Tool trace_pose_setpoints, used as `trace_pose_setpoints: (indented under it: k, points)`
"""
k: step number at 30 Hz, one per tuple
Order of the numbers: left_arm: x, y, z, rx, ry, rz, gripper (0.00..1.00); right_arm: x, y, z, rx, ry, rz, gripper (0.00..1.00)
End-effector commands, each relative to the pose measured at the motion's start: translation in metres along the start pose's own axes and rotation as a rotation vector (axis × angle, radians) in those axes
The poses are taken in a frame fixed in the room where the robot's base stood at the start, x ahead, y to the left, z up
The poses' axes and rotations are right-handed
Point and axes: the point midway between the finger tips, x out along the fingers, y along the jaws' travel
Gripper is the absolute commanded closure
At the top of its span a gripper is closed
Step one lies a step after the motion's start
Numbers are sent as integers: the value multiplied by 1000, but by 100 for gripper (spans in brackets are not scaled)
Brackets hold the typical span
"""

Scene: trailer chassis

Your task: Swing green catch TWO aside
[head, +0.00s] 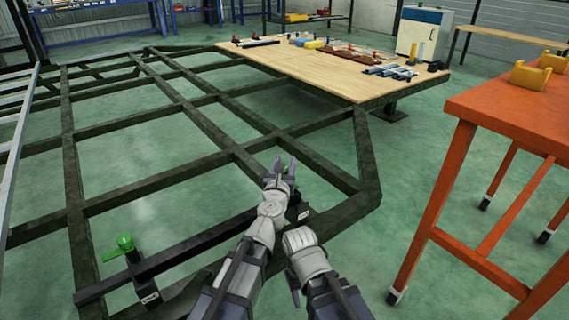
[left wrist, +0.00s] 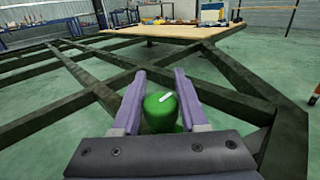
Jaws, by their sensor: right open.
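A green catch (head: 124,242) stands on a dark block at the left end of a dark bar (head: 190,243) lying over the chassis frame. Its label plate (head: 150,299) is too small to read surely. A second label plate (head: 303,213) shows at the bar's right end, beside my left gripper (head: 285,165). My left gripper is open, its fingers on either side of a green knob (left wrist: 160,112) in the left wrist view, with slight gaps; contact is not clear. The gripper hides this knob in the head view. My right gripper (head: 294,290) is open, low and empty, partly hidden by my arm.
The dark chassis frame (head: 195,110) has open gaps over green floor. A wooden deck (head: 310,72) with tools lies at its far end. An orange table (head: 510,105) with yellow parts (head: 530,75) stands at right. The floor between is clear.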

Motion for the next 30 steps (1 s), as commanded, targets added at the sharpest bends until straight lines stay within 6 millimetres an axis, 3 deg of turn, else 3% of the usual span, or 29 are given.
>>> trace_pose_setpoints:
  k: [1,11,22,30]
  points:
    - [0,0,0,0,0,0,64,0,0,0,0,0,0,50]
    - [0,0,0,0,0,0,100,0,0,0,0,0,0,50]
    - [0,0,0,0,0,-27,100,0,0,0,0,0,0,50]
    - [0,-3,0,1,0,-184,100,0,0,0,0,0,0,50]
